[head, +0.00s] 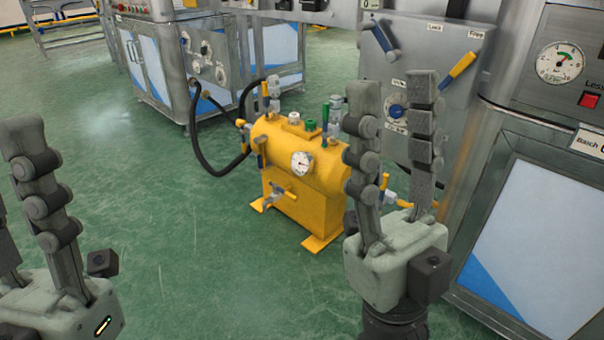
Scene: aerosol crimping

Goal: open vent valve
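A yellow tank (275,147) stands on the green floor in the middle of the head view. It carries a round gauge (301,163) and several small valves. I cannot tell which is the vent valve. My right gripper (395,102) is open and empty, pointing up in front of the tank's right side and the grey panel. It hides part of both. My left gripper (12,165) is open and empty at the left edge, partly cut off.
A steel cabinet (545,215) stands at right. A black hose (210,165) runs left of the tank. Floor at left-centre is clear.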

